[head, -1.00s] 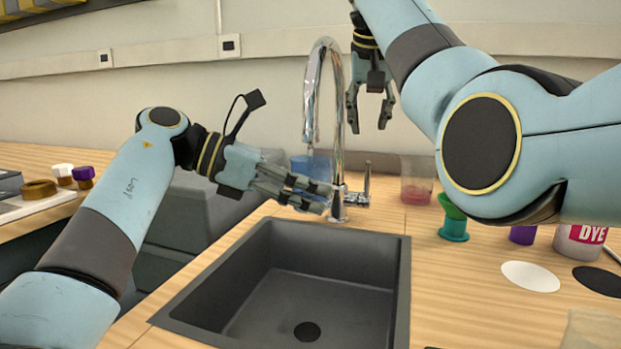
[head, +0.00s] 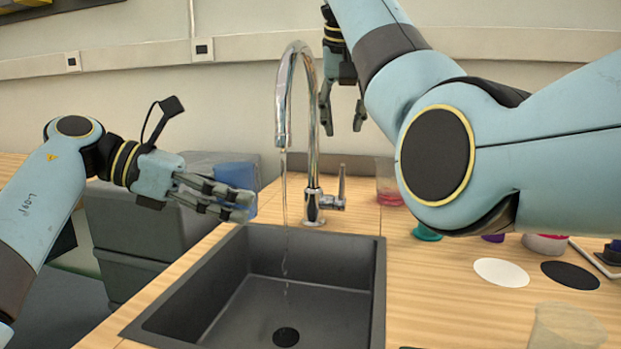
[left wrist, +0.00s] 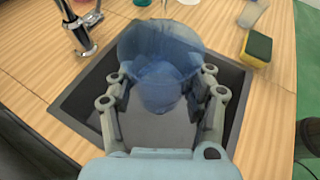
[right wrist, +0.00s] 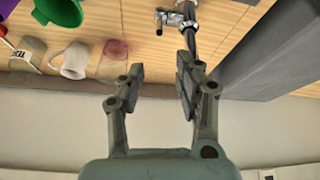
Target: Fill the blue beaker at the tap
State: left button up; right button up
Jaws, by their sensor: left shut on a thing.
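The blue see-through beaker (head: 238,174) is held to the left of the tap, above the sink's back left side. My left gripper (head: 228,206) is shut on it; the beaker also shows between the fingers in the left wrist view (left wrist: 160,62). How full it is cannot be told. The chrome tap (head: 313,150) runs, and a thin water stream (head: 285,205) falls into the dark sink (head: 370,290), to the right of the beaker. My right gripper (head: 342,118) is open and empty behind the tap; its spread fingers show in the right wrist view (right wrist: 158,85).
A clear beaker with pink liquid (head: 388,182) stands right of the tap. White (head: 501,272) and black (head: 570,275) discs and a translucent cup (head: 565,325) lie further right. A yellow-green sponge (left wrist: 258,48) lies beside the sink. My right arm blocks part of the counter.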

aim_at(342, 180)
jog(key=shift+g, duration=0.3)
jog(key=x, duration=0.3)
jog(key=s+x, duration=0.1)
jog(key=x, duration=0.7)
jog(key=shift+s+f, duration=0.15)
jog(key=shift+f, duration=0.15)
grip_shut()
